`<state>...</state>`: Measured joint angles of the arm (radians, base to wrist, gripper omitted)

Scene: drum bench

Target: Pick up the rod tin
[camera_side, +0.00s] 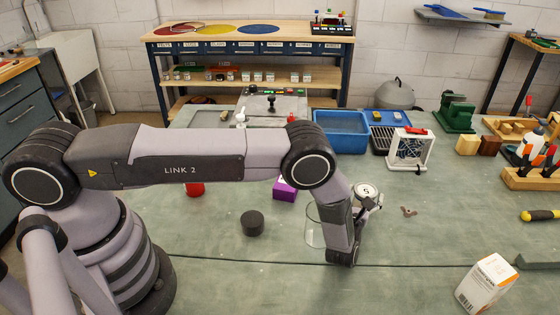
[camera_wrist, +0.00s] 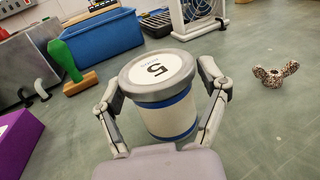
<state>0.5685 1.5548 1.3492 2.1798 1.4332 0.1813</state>
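A tin with a grey rim, a white lid marked 5 and a white and blue side stands at the middle of the wrist view (camera_wrist: 158,85). I take it as the rod tin; no word on it is readable. Its lid also shows in the side view (camera_side: 366,190). My gripper (camera_wrist: 160,78) has one finger on each side of the tin, close to the lid's edge. I cannot tell whether both fingers touch it. In the side view my gripper (camera_side: 366,205) is partly hidden by my wrist, as are the tin's lower side and base.
A winged brown metal piece (camera_wrist: 275,75) lies right of the tin. A purple box (camera_side: 285,189), a black round pot (camera_side: 252,222) and a clear vessel (camera_side: 314,230) stand to the left. A blue bin (camera_side: 342,133) and a white fan (camera_side: 409,150) stand behind. The front right bench has free room.

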